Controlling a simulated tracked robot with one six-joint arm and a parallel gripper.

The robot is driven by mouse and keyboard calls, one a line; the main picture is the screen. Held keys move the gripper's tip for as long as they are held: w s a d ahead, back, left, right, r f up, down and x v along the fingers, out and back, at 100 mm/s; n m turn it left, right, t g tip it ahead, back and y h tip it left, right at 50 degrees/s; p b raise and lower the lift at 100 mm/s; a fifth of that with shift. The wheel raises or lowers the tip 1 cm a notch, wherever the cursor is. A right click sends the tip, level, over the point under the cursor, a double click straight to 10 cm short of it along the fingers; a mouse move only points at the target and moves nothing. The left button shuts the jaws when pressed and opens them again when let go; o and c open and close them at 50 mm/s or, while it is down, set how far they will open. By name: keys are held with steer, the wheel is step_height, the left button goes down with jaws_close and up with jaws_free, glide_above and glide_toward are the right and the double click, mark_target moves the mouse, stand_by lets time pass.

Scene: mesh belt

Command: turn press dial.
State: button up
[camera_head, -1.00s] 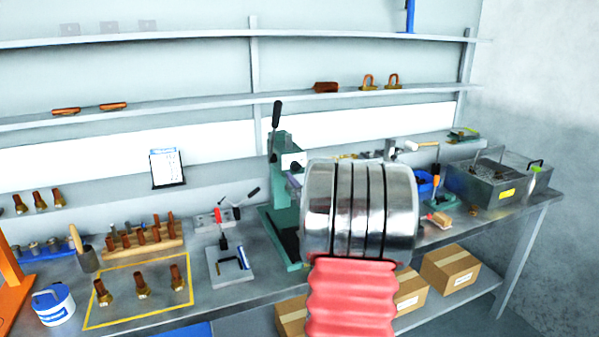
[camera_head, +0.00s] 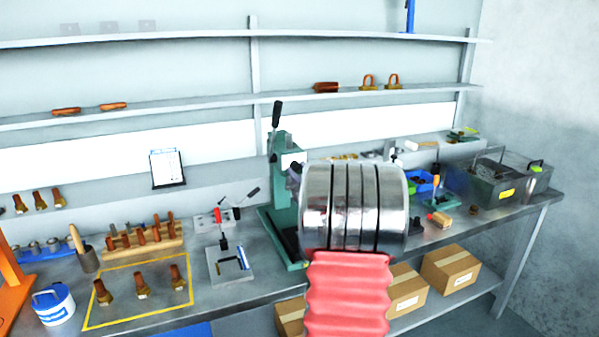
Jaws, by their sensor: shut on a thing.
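The green press (camera_head: 281,200) stands on the bench near the middle, with a black-handled lever (camera_head: 277,114) raised at its top. A white plate (camera_head: 292,160) shows on the upper part of the press. I cannot make out the dial clearly; a small dark, purplish part beside the press head is partly covered. My own arm, a large silver cylinder above a red ribbed sleeve, stands in front of the press's right side. My gripper is hidden behind it, so its jaws and any contact with the press do not show.
Left of the press are a small clamp fixture (camera_head: 230,264), a yellow-outlined area (camera_head: 112,319) with copper-coloured parts, and a wooden rack (camera_head: 140,246). A grey bin (camera_head: 483,190) stands at the right. Cardboard boxes (camera_head: 450,270) sit on the lower shelf.

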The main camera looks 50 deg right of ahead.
steer(key=shift+c, duration=1.1)
steer(key=shift+n, duration=1.4)
steer(key=o, duration=1)
steer(key=shift+o, duration=0.2)
